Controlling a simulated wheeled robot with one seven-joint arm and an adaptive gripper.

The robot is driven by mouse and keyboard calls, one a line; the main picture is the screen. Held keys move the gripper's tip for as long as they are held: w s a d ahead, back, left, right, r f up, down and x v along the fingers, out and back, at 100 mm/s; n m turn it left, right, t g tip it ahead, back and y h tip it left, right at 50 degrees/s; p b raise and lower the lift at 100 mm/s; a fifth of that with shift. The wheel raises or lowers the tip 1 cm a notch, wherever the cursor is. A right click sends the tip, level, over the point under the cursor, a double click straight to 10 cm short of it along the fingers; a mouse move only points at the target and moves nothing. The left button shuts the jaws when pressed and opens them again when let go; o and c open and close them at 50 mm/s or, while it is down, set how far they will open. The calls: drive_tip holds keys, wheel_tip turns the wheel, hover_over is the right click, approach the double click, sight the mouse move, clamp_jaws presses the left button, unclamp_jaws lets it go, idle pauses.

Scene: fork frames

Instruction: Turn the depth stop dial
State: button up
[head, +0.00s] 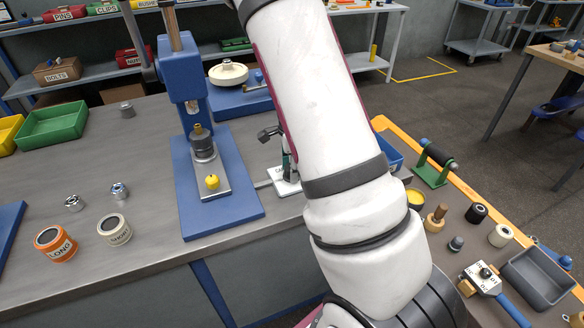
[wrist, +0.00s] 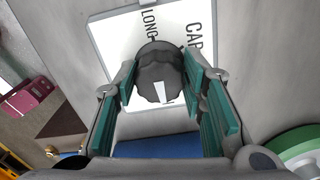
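The depth stop dial (wrist: 160,72) is a dark fluted knob on a white plate (wrist: 112,45) in the wrist view. Its white pointer mark faces the bottom of the picture. The plate carries the word LONG above the dial and a word starting CAP at the upper right, partly cut off. My gripper (wrist: 160,80) has its green pads on both sides of the dial, and they appear to touch it. In the head view, the white plate (head: 287,188) shows beside my arm under my gripper (head: 286,165); the dial is hidden there.
A blue press (head: 190,70) stands left of my gripper, with a yellow ball on its base. An orange LONG tin (head: 55,244) and a white tin (head: 114,230) are at the front left. A blue bin (head: 388,157) and a green roller stand (head: 432,172) are at right.

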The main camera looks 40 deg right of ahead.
drive_tip(key=shift+o, duration=1.1)
wheel_tip(320, 180, up, 12)
drive_tip(key=shift+a, duration=0.1)
